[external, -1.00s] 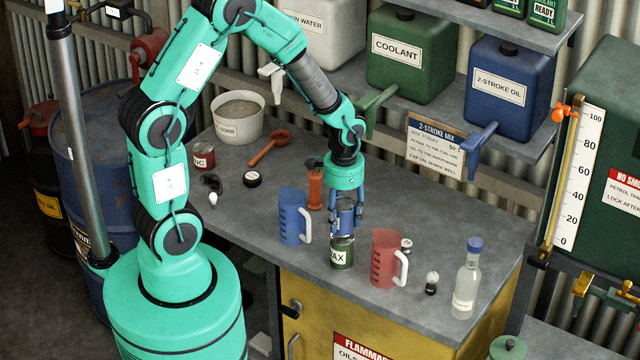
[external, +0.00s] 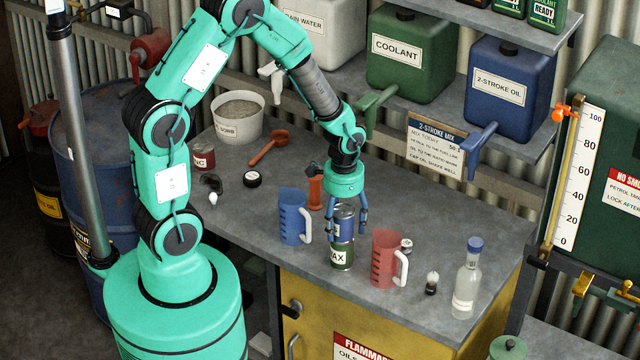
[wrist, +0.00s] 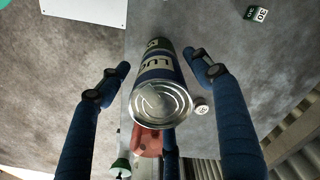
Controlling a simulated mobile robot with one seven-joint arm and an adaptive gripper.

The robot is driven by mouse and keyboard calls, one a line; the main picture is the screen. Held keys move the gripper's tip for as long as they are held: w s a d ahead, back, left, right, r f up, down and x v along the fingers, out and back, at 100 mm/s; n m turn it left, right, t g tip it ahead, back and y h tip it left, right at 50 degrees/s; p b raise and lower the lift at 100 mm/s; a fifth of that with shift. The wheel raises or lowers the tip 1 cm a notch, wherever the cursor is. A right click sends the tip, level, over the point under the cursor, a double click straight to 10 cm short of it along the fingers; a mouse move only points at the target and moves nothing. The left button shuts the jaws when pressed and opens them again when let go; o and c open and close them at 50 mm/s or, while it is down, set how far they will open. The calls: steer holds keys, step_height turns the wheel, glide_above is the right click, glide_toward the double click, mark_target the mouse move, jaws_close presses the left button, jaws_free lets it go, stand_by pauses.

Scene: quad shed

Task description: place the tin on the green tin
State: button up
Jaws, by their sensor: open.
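A blue tin (external: 344,223) stands upright on top of the green tin (external: 342,254), which is labelled "WAX" and stands on the bench. In the wrist view the blue tin's silver lid (wrist: 160,103) faces the camera, with its lettered side below it. My gripper (external: 347,226) is just above and around the blue tin, fingers spread. In the wrist view the blue fingers (wrist: 160,72) stand apart on either side of the tin, with gaps between them and it. The green tin is mostly hidden in the wrist view.
A blue jug (external: 293,217) stands close on the left and a red jug (external: 385,258) close on the right. An orange-red object (external: 315,188) stands behind.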

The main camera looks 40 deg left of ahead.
steer(key=shift+r, duration=0.1)
step_height(320, 180, up, 12)
steer(key=shift+r, duration=0.1)
stand_by(0.6)
stand_by(0.6)
steer(key=shift+a+r, duration=0.2)
steer(key=shift+r, duration=0.15)
steer(key=s+a+r+n+t, duration=0.2)
steer(key=s+a+r, duration=0.5)
steer(key=r, duration=0.5)
steer(key=s+a+r+n+t, duration=0.3)
steer(key=s+a+r+n, duration=0.2)
steer(key=s+a+r, duration=0.3)
step_height(320, 180, up, 5)
steer(key=shift+s+a+f+t, duration=0.2)
steer(key=shift+a+t, duration=0.1)
steer(key=shift+a, duration=0.5)
